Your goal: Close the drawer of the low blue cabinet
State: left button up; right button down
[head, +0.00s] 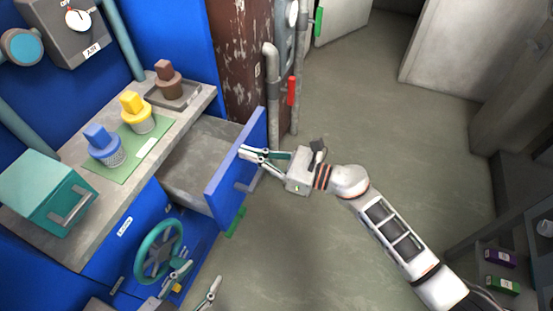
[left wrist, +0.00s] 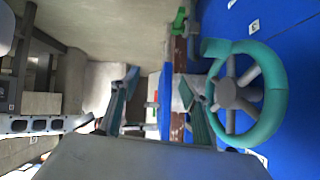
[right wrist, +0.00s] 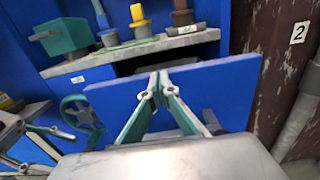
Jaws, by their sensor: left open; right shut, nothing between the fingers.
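The drawer (head: 190,166) of the low blue cabinet (head: 137,236) stands pulled out, with a grey empty-looking inside and a blue front panel (head: 228,184). My right gripper (head: 243,151) is shut and empty, its fingertips at the upper outer face of the panel. In the right wrist view the closed fingertips (right wrist: 155,84) overlap the blue panel (right wrist: 225,88); I cannot tell whether they press on it. A grey handle (head: 248,184) sits on the panel below the fingers. My left gripper (head: 200,283) is open and empty, low near the teal handwheel (head: 158,250).
On the worktop (head: 60,220) stand a teal box (head: 48,188), a blue-topped (head: 103,143), a yellow-topped (head: 136,111) and a brown (head: 168,82) item. Pipes with a red lever (head: 291,91) rise behind the drawer.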

pick_arm(q)
jog(key=shift+n+t+h, duration=0.4)
jog(key=shift+t+h, duration=0.1)
jog(key=w+d+r+b, duration=0.2)
jog(key=d, duration=0.1)
jog(key=shift+w+r, duration=0.1)
jog(key=shift+r, duration=0.25)
pick_arm(e)
jog(key=x, duration=1.1)
jog(key=shift+a, duration=0.15)
pick_arm(q)
jog(key=shift+f, duration=0.1)
pick_arm(e)
jog(key=shift+f, duration=0.1)
